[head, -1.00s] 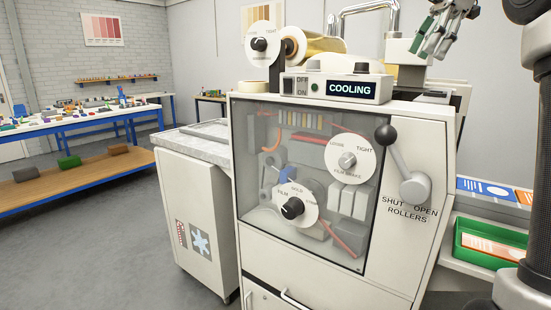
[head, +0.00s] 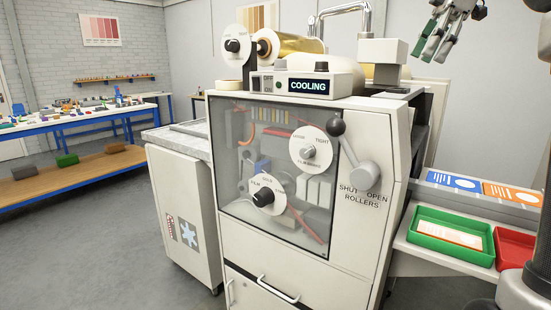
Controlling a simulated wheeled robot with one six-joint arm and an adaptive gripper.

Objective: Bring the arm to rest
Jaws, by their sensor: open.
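My gripper (head: 437,45) is at the top right of the head view, in the air above and to the right of the machine. Its fingers point down and to the left, spread apart, with nothing seen between them. My arm runs down the right edge. The laminating machine (head: 300,240) fills the middle, its display (head: 309,86) reading COOLING. Its roller lever (head: 353,150) leans up and left, with the knob away from the OPEN label.
A green tray (head: 424,244) with a printed sheet and a red tray (head: 515,247) sit on a right shelf, below blue and orange cards (head: 452,181). A grey-topped cabinet (head: 180,200) adjoins the machine. The left floor (head: 90,240) is clear before a blue-framed workbench (head: 60,127).

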